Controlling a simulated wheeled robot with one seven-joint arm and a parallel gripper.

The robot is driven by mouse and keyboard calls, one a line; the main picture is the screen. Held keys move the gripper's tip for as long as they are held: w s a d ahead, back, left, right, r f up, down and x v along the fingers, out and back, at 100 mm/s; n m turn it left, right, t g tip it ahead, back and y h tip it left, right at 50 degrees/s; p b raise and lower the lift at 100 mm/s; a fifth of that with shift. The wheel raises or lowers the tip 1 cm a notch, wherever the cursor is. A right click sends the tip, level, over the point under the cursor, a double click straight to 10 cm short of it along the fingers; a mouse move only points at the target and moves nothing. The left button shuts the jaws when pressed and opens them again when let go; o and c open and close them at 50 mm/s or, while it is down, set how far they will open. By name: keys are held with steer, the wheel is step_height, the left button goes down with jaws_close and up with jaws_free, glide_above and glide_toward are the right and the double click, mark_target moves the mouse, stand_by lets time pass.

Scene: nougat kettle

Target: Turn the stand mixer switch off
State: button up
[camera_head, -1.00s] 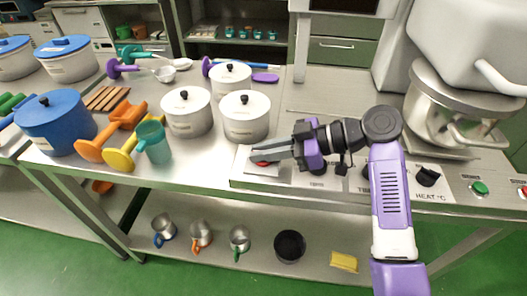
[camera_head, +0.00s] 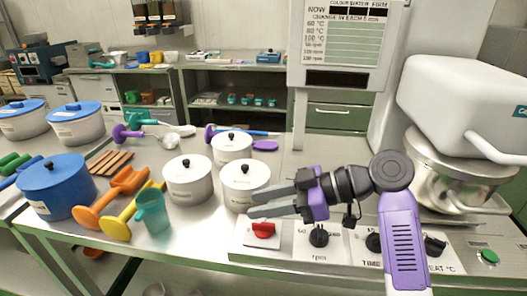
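The stand mixer (camera_head: 465,110) is a large white machine at the right with a steel bowl (camera_head: 450,175) under its head. Its control panel (camera_head: 345,243) runs along the front edge of the table. A red switch (camera_head: 263,229) sits at the panel's left end on a white plate. Black knobs (camera_head: 319,236) stand to the right of it. My gripper (camera_head: 252,203) reaches in from the right, its grey fingers pointing left above and just behind the red switch. The fingers look close together with nothing visible between them; whether they touch each other or the switch is unclear.
White lidded pots (camera_head: 243,183) stand just behind my gripper. A teal jug (camera_head: 152,211), orange and yellow scoops (camera_head: 117,228) and a blue pot (camera_head: 55,187) are at the left. A green button (camera_head: 488,257) is at the panel's right. The steel table (camera_head: 330,160) is clear behind my arm.

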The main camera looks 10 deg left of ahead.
mark_target(263, 223)
step_height(263, 223, up, 14)
stand_by(0.3)
